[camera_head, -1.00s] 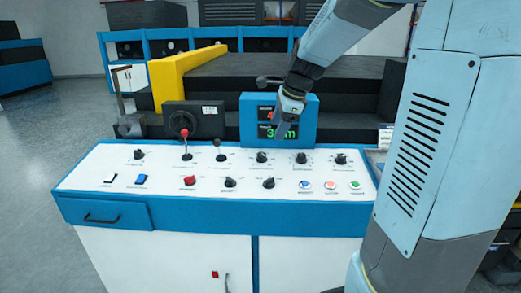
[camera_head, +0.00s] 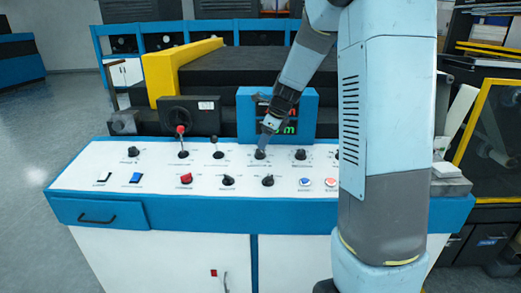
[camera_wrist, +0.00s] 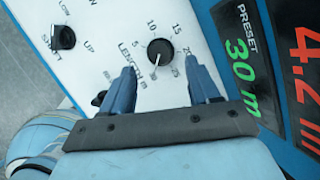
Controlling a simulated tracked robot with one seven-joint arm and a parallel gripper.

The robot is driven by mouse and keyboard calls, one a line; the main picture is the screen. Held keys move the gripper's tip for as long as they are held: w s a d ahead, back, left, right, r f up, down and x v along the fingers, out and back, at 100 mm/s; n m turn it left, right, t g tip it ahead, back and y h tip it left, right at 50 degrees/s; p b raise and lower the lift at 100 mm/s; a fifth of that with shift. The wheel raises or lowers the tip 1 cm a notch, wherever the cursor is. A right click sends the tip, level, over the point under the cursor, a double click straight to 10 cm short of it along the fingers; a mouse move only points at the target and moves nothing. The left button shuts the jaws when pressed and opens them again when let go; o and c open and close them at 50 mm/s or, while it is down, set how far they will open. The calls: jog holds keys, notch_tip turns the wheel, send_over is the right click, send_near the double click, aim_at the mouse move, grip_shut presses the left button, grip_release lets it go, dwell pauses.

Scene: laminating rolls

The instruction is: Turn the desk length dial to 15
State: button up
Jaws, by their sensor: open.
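The length dial (camera_wrist: 160,52) is a round black knob on the white panel, marked LENGTH m, with numbers around it. Its white pointer line points down in the wrist view, away from the 15 at upper right and toward a partly hidden mark. The dial also shows in the head view (camera_head: 260,154), just below the fingertips. My gripper (camera_wrist: 159,65) is open, with one blue finger to each side of the dial; I cannot tell whether they touch it. In the head view my gripper (camera_head: 265,138) points down at the dial. The display (camera_wrist: 240,55) reads PRESET 30 m in green.
A shift knob (camera_wrist: 63,37) stands left of the dial in the wrist view. Other black knobs (camera_head: 300,153), a red-topped lever (camera_head: 181,140) and coloured buttons (camera_head: 305,182) crowd the panel. The blue display housing (camera_head: 245,118) rises behind the dial.

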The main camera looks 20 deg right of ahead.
aim_at(261, 151)
jog(key=shift+x, duration=3)
jog(key=shift+c, duration=0.2)
jog(key=c, duration=0.8)
